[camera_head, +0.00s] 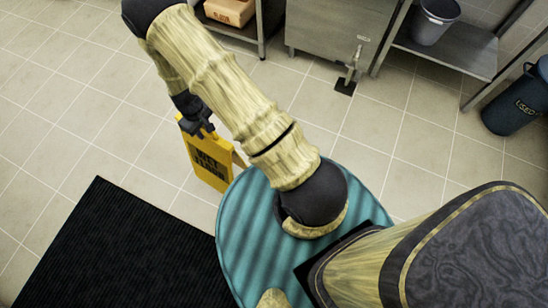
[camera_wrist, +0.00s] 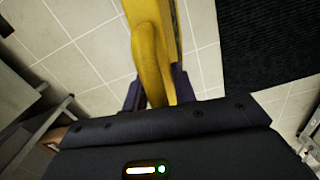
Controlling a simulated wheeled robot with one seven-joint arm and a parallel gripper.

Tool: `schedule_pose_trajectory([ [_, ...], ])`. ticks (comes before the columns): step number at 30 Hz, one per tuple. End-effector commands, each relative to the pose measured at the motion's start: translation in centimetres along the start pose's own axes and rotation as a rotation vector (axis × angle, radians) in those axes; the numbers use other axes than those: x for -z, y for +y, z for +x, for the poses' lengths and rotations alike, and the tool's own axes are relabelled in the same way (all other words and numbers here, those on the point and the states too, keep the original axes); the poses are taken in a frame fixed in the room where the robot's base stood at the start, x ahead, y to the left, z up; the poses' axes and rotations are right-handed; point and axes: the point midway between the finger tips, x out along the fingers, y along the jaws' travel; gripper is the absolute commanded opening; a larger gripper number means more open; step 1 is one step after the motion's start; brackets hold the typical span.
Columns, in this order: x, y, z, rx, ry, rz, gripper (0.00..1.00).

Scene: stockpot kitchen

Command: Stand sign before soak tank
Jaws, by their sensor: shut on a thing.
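A yellow folding floor sign (camera_head: 209,163) with dark lettering hangs below my gripper (camera_head: 204,130) in the head view. My gripper is shut on the top of the sign. In the wrist view the yellow sign (camera_wrist: 150,55) runs up from between the dark fingers of my gripper (camera_wrist: 158,92). The sign looks close to upright; whether its foot touches the floor I cannot tell. The steel soak tank (camera_head: 335,35) stands at the back, with a tap and pipe (camera_head: 354,66) at its front, above a small dark floor drain.
A black ribbed mat (camera_head: 110,250) lies at the lower left. A shelf with a grey bucket (camera_head: 433,20) and a dark blue bin (camera_head: 520,100) stand at the right. A cardboard box (camera_head: 230,11) sits on a rack left of the tank. Tiled floor before the tank is clear.

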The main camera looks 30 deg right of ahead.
Motion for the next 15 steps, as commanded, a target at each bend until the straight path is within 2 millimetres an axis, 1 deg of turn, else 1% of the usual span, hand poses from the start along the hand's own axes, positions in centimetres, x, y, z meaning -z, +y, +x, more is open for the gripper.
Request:
schedule_pose_trajectory([
  [1,0.4,-0.6,1.0,-0.002,0.003,-0.024,0.00],
  [6,0.9,-2.1,1.6,-0.006,-0.004,-0.094,0.00],
  [10,1.1,-3.0,1.8,-0.008,-0.008,-0.132,0.00],
  [15,1.2,-3.4,1.5,-0.009,-0.010,-0.151,0.00],
])
